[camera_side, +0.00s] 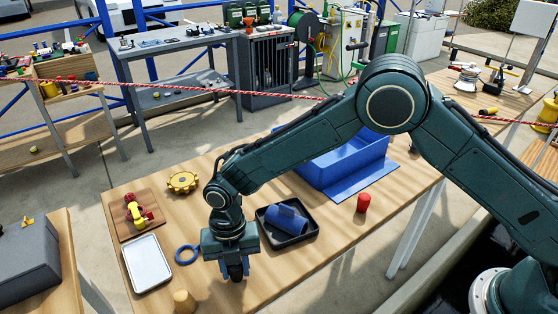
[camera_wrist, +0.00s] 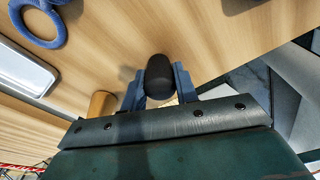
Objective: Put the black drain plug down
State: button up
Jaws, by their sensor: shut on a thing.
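The black drain plug (camera_wrist: 159,76) is a dark rounded piece between the two blue fingers of my gripper (camera_wrist: 160,88) in the wrist view. My gripper is shut on it. In the side view my gripper (camera_side: 235,268) points down low over the front part of the wooden table (camera_side: 300,262). The plug is mostly hidden by the fingers there, with a dark end at the tips. I cannot tell whether the plug touches the table top.
A blue ring (camera_side: 187,254) and white tray (camera_side: 147,262) lie left of my gripper; a tan cylinder (camera_side: 184,301) stands front left. A black tray (camera_side: 291,240) holding a blue cylinder (camera_side: 288,220) is right behind. A red cylinder (camera_side: 363,203) and blue bin (camera_side: 340,172) are farther right.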

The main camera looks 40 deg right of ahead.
jog(key=shift+f, duration=0.1)
jog(key=o, duration=0.9)
jog(key=shift+o, duration=0.2)
notch_tip(320, 180, up, 12)
jog(key=w, duration=0.1)
jog(key=shift+w+d, duration=0.15)
jog(key=shift+d, duration=0.15)
jog(key=shift+d, duration=0.1)
